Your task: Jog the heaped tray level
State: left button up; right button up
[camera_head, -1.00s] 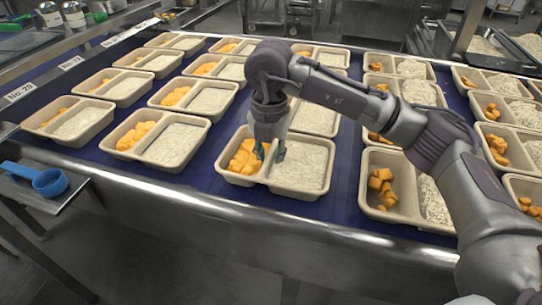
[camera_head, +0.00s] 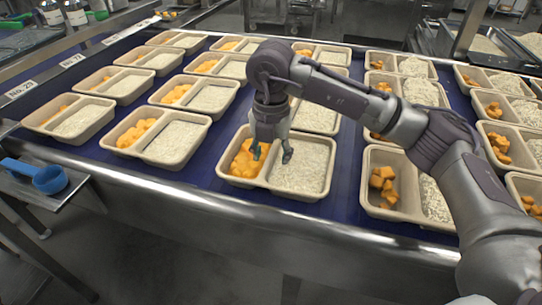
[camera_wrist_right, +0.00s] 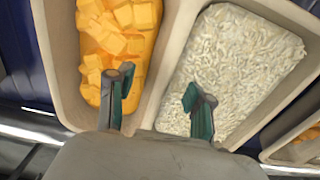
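A beige two-compartment tray (camera_head: 270,186) sits near the front edge of the blue belt, with orange cubes (camera_head: 246,160) on the left and a nearly flat bed of rice (camera_head: 300,168) on the right. My right gripper (camera_head: 272,154) points down over this tray. In the wrist view the gripper (camera_wrist_right: 160,98) has its fingers apart, one over the orange side and one over the rice side, with the tray's divider between them. No clear contact with the divider shows. My left gripper is out of view.
Several similar trays stand in rows on the belt (camera_head: 225,205). Those on the right, such as the nearest tray (camera_head: 398,212), hold more mounded rice. A blue scoop (camera_head: 45,179) lies on a side shelf at left. A metal rail (camera_head: 200,207) runs along the front.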

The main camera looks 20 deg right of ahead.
jog(key=shift+r, duration=4.15)
